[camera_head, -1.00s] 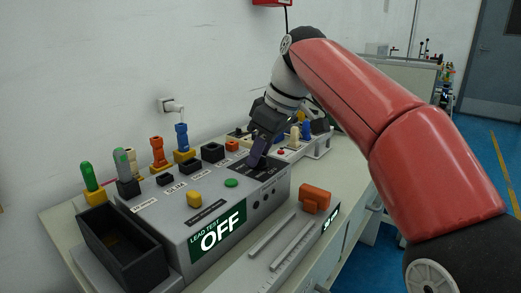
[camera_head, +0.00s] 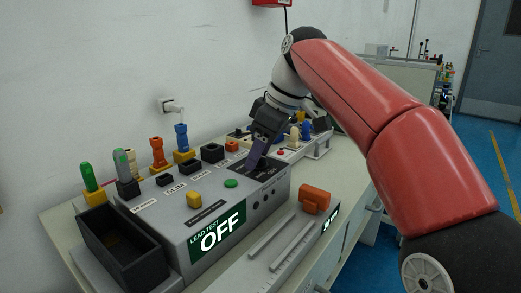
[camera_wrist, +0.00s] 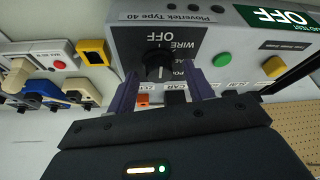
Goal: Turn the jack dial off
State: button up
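The jack dial (camera_wrist: 159,67) is a round black knob with a pale pointer mark, on a dark panel lettered "WIRE" and "OFF" in the wrist view. The pointer appears to face the "OFF" lettering, but its exact angle is hard to tell. My gripper (camera_wrist: 163,82) has its two purple fingers apart, one on each side of the dial, with visible gaps to the knob. In the head view my gripper (camera_head: 254,165) points down at the grey test box (camera_head: 172,226), and its fingers hide the dial.
A "LEAD TEST OFF" display (camera_head: 218,235) is on the box front. A green button (camera_head: 231,183) and a yellow button (camera_head: 194,199) stand near the dial. A black bin (camera_head: 122,250) is at left; an orange block (camera_head: 314,199) is on the right.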

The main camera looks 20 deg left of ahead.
jog(key=shift+r, duration=0.1)
jog(key=v, duration=0.7)
jog(key=shift+r, duration=0.25)
jog(key=shift+d, duration=0.15)
jog(key=s+d+f+m, duration=0.1)
jog(key=d, duration=0.1)
jog(key=s+d+f+m+t+h, duration=0.1)
jog(key=d+m, duration=0.1)
jog(key=s+d+m+t, duration=0.1)
jog(key=d+m, duration=0.1)
jog(key=d, duration=0.1)
jog(key=shift+f+h, duration=0.3)
jog(key=shift+f, duration=0.1)
jog(key=s+d+f+m+t+h, duration=0.1)
jog(key=s+d+f+m, duration=0.4)
jog(key=s+d+f, duration=0.3)
jog(key=s+d+f+m+t+h, duration=0.2)
jog(key=s+d+f+m, duration=0.4)
jog(key=d+f, duration=0.5)
notch_tip(320, 180, down, 5)
jog(key=s, duration=0.2)
jog(key=shift+s+d+m, duration=0.25)
jog(key=shift+s+m, duration=0.05)
jog(key=shift+s, duration=0.05)
